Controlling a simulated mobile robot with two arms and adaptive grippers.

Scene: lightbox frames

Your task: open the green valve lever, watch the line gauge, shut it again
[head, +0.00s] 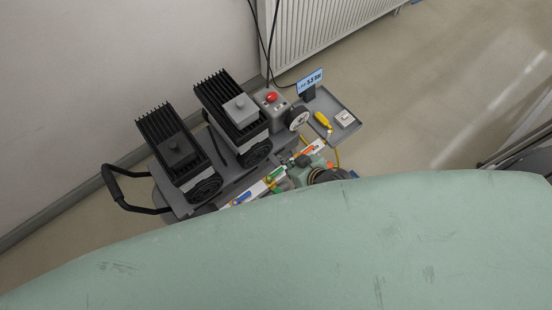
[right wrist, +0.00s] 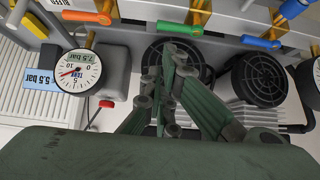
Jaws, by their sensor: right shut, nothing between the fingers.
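The green valve lever (right wrist: 180,27) lies along the manifold between an orange lever and a blue lever; it also shows in the head view (head: 273,174). My right gripper (right wrist: 172,62) is shut and empty, its fingertips just short of the green handle with a small gap in the picture. In the head view it is only partly visible beside the levers. The round line gauge (right wrist: 78,72) has a white face and a red needle; in the head view it is seen at an angle (head: 298,118). A blue display (head: 310,82) shows a bar reading. My left gripper is not in view.
The orange lever (right wrist: 85,17) and blue lever (right wrist: 260,42) flank the green one. Two finned black motors (head: 230,105) stand on the cart behind. A red button (head: 271,97) is near the gauge. A grey tray (head: 345,104) holds a yellow item.

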